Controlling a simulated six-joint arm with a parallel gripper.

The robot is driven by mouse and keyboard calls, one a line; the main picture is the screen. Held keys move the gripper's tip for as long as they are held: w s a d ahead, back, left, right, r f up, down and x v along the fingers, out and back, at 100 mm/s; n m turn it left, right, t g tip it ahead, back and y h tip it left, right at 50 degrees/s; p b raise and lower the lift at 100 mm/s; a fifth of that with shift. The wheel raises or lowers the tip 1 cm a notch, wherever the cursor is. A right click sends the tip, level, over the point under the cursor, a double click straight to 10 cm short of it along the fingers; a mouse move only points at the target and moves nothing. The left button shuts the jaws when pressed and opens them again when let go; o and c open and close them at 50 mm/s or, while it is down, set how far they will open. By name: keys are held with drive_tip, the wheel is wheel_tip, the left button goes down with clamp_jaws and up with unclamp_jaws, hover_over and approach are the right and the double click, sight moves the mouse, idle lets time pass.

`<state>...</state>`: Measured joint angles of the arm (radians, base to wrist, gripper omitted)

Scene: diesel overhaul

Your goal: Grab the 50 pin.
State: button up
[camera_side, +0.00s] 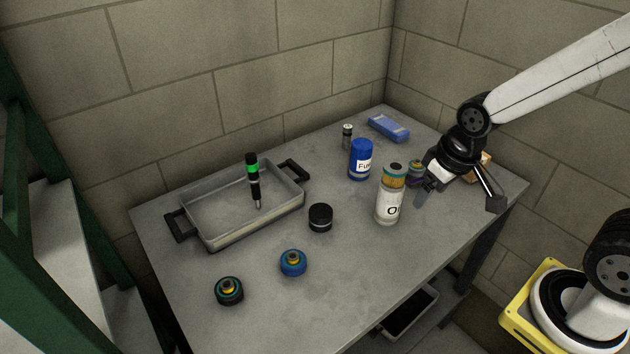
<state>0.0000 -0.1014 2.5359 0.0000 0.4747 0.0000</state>
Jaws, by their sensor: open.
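I cannot read a "50" on any part, so I cannot tell which one is the 50 pin. A small dark cylinder with purple and green bands (415,172) stands left of my gripper, partly hidden. My gripper (458,198) is open over the right end of the table, its two fingers wide apart. I see nothing between them. The white bottle marked "O" (387,208) stands left of the nearer finger.
A grey tray (217,240) holds a green and black injector-like part (253,182). A black cylinder (320,217), a blue round part (293,263) and a dark round part (229,291) stand in front. A blue box (388,128) and a tan box (481,164) lie behind.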

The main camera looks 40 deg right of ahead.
drive_tip(key=w+d+r+m+t+y, duration=0.1)
drive_tip(key=w+d+m+t+y, duration=0.15)
drive_tip(key=w+m, duration=0.7)
drive_tip(key=w+d+r+m+t+y, duration=0.1)
drive_tip(key=w+d+m+y, duration=0.2)
drive_tip(key=w+m, duration=0.7)
drive_tip(key=w+d+m+t, duration=0.6)
drive_tip(key=w+d+m, duration=0.6)
drive_tip(key=w+d, duration=0.25)
approach(347, 137)
drive_tip(key=w, duration=0.1)
drive_tip(key=w+r, duration=0.1)
drive_tip(key=shift+w+d, duration=0.15)
drive_tip(key=shift+w, duration=0.25)
drive_tip(key=shift+f+t+h, duration=0.25)
drive_tip(key=shift+f, duration=0.1)
drive_tip(key=shift+w, duration=0.1)
